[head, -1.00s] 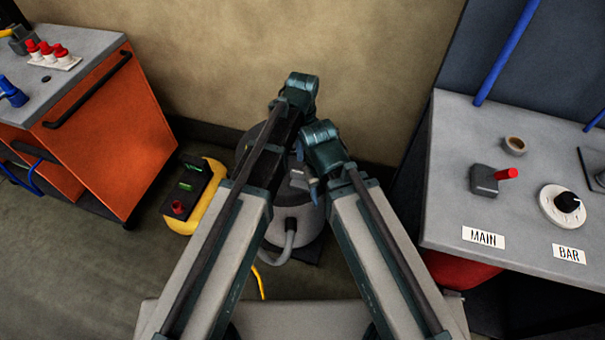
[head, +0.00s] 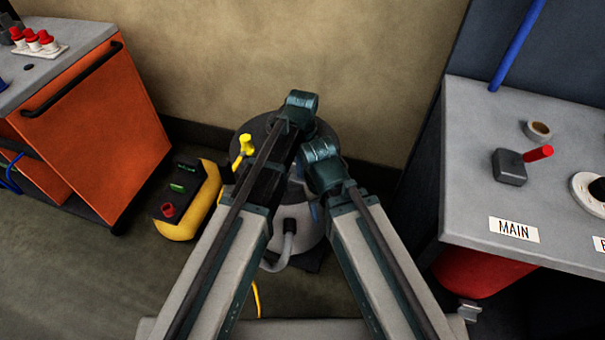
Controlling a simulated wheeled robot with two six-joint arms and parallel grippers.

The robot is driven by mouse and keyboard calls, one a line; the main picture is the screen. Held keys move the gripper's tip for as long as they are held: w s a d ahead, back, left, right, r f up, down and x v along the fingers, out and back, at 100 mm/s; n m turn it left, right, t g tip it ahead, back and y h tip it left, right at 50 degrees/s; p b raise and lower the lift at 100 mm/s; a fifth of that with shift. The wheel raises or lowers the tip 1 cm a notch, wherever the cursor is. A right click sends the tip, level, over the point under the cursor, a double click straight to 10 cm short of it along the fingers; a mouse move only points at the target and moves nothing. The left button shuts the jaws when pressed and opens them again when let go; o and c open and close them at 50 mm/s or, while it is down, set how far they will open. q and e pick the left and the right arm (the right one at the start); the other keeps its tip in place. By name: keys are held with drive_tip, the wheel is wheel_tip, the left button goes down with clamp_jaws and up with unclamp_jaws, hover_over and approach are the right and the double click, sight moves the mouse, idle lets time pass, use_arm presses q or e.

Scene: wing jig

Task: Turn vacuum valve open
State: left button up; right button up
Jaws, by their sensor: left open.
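A small grey block with a red lever (head: 538,154) sits on the grey bench at the right, behind a label reading MAIN; it looks like the valve, though no label says vacuum. The red lever points up to the right. My left gripper (head: 307,188) is open, small and partly hidden between my folded arms, over the grey canister (head: 297,222). It is far to the left of the lever and touches nothing that I can see. My right gripper is hidden behind my right arm.
An orange cabinet (head: 95,135) is at left.

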use_arm(q)
drive_tip(key=shift+f+b, duration=0.3)
drive_tip(key=shift+f, duration=0.4)
use_arm(e)
drive_tip(key=shift+f, duration=0.65)
use_arm(q)
drive_tip(key=shift+r, duration=0.1)
clamp_jaws()
